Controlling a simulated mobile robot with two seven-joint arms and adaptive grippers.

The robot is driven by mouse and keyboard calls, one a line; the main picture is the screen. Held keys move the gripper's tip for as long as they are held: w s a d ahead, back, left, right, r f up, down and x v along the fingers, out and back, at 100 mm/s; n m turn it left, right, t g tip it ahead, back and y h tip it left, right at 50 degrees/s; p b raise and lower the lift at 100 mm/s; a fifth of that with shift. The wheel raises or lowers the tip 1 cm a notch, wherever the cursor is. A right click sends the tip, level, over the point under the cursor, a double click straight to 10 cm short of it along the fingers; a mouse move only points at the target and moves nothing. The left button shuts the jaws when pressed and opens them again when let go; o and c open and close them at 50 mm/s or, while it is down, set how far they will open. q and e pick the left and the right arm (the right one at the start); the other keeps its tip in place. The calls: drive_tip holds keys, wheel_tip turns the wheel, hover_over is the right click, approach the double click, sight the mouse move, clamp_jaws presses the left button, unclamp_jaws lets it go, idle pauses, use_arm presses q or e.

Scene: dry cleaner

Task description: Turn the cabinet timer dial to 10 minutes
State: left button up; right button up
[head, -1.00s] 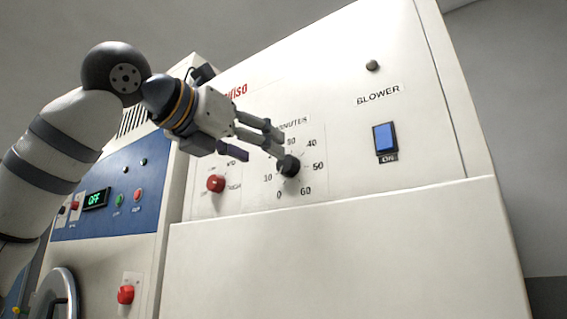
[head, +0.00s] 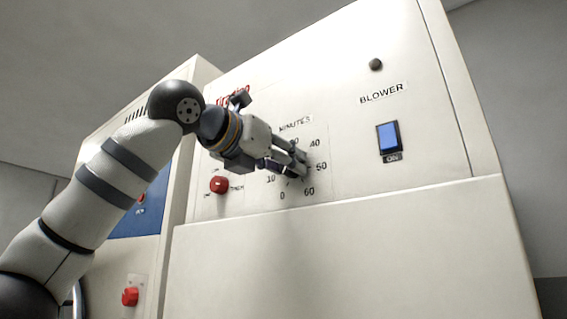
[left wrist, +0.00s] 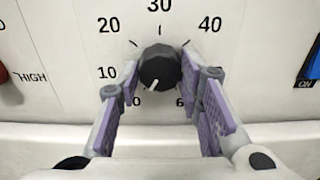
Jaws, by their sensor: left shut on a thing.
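The black round timer dial (left wrist: 158,68) sits on the white cabinet panel, with printed minute numbers around it. In the left wrist view its white pointer line points down and slightly left, near the 0 mark; the 10 is to its left. My left gripper (left wrist: 160,75) is shut on the dial, with one purple-padded finger on each side. In the head view the left gripper (head: 298,166) is at the panel and its fingers mostly hide the dial. My right gripper is not in view.
A red knob (head: 219,185) is left of the dial, and a blue blower switch (head: 388,137) is to the right. A ledge (head: 400,197) runs below the panel. Another red knob (head: 130,297) is on the machine at lower left.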

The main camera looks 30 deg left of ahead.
use_arm(q)
drive_tip(key=shift+a+m, duration=0.1)
drive_tip(key=shift+m, duration=4.7)
drive_tip(key=o, duration=1.2)
drive_tip(key=s, duration=0.8)
drive_tip(key=s+a, duration=0.1)
drive_tip(key=s, duration=0.3)
